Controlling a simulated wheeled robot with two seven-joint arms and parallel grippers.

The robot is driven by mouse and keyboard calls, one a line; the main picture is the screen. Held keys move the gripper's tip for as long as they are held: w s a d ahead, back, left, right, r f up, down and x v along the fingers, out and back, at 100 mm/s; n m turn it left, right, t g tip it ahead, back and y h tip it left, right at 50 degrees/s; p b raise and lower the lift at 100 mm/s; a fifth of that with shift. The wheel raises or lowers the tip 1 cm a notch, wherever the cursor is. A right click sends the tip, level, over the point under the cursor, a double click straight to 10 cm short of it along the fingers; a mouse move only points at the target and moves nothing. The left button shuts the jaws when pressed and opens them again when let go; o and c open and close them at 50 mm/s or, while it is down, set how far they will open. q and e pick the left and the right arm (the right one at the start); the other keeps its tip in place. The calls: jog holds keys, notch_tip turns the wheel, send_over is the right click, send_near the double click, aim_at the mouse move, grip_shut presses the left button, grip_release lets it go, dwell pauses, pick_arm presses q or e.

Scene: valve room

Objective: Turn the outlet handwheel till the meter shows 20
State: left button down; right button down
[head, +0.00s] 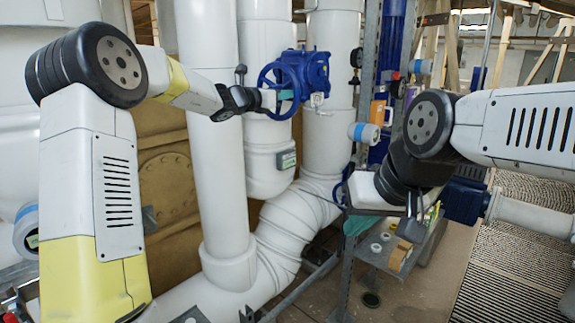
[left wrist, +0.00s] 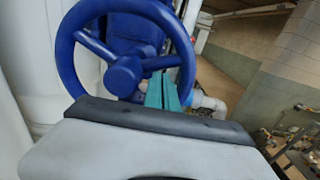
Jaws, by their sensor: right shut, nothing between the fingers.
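A blue handwheel (head: 278,90) sits on a blue valve body (head: 316,70) on a white pipe. My left gripper (head: 284,95) is at the wheel's near side. In the left wrist view, the wheel (left wrist: 123,75) fills the upper part, and my left gripper's two teal fingers (left wrist: 163,92) are close together at its right-hand spoke. Whether they clamp the spoke or only lie against it is unclear. A grey box with a small greenish display (head: 286,159) is on the pipe below; its reading is too small to tell. My right gripper (head: 411,230) is shut and empty, above a low shelf.
White-and-blue round devices (head: 364,133) and a dark gauge (head: 356,57) are near the grey post. The low shelf (head: 372,257) holds small parts. White pipes crowd the left and middle. Ribbed matting (head: 500,240) covers floor at the right.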

pick_arm(q)
notch_tip(320, 180, up, 2)
jog(key=shift+r, duration=0.1)
jog(key=shift+a, duration=0.1)
jog(key=shift+w+a+r, duration=0.25)
jog(key=shift+w+r, duration=0.1)
jog(key=shift+r, duration=0.25)
jog(key=shift+w+a+r, duration=0.5)
jog(key=shift+r, duration=0.1)
